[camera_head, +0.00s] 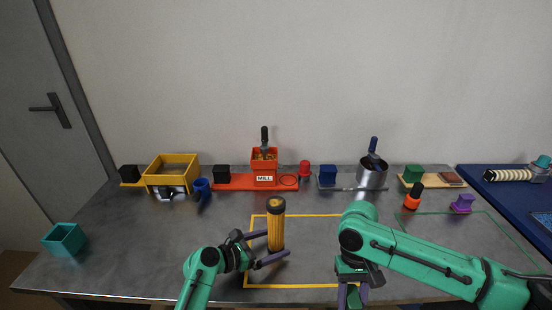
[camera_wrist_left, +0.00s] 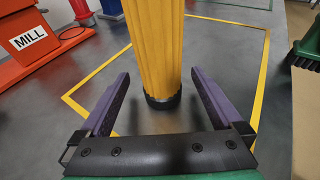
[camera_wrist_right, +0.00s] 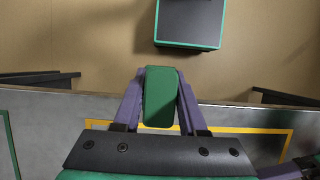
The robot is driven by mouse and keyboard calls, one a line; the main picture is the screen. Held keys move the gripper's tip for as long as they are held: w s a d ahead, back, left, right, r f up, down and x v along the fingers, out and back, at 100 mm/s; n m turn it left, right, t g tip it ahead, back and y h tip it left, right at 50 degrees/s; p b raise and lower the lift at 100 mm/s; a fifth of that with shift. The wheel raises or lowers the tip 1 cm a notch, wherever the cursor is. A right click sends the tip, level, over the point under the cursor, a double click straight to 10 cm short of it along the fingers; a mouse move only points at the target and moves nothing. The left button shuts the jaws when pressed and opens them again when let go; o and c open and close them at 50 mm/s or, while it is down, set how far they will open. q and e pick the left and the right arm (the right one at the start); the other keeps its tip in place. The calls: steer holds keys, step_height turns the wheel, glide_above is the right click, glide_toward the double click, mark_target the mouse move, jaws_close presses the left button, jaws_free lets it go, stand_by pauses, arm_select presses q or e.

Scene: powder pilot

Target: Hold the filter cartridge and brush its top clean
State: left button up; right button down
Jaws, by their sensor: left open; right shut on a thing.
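The filter cartridge (camera_head: 277,229), a tall yellow ribbed cylinder with a dark top and dark base ring, stands upright on the table inside a yellow outline. It also fills the middle of the left wrist view (camera_wrist_left: 155,45). My left gripper (camera_head: 277,243) is open, with one purple finger on each side of the cartridge; gaps show between fingers and cartridge. My right gripper (camera_head: 352,295) is shut on a green block-shaped handle (camera_wrist_right: 160,97) near the table's front edge. In the left wrist view a green brush (camera_wrist_left: 310,42) with dark bristles shows at the right edge, apart from the cartridge.
An orange mill (camera_head: 264,175), a yellow bin (camera_head: 171,159) and a metal cup (camera_head: 371,178) stand along the back. A teal box (camera_head: 64,239) is at left. An orange-based knob (camera_head: 413,202) and a purple piece (camera_head: 462,204) stand at right. Table left of the outline is clear.

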arm_select(q)
steer(key=shift+s+d+r, duration=0.1)
steer(key=shift+d+r, duration=0.05)
arm_select(e)
steer(key=shift+s+r, duration=0.1)
steer(key=shift+s, duration=0.1)
arm_select(q)
steer(key=c, duration=1.1)
arm_select(e)
steer(key=shift+w, duration=0.1)
steer(key=c, duration=1.2)
jaws_free()
steer(key=shift+c, duration=0.2)
jaws_close()
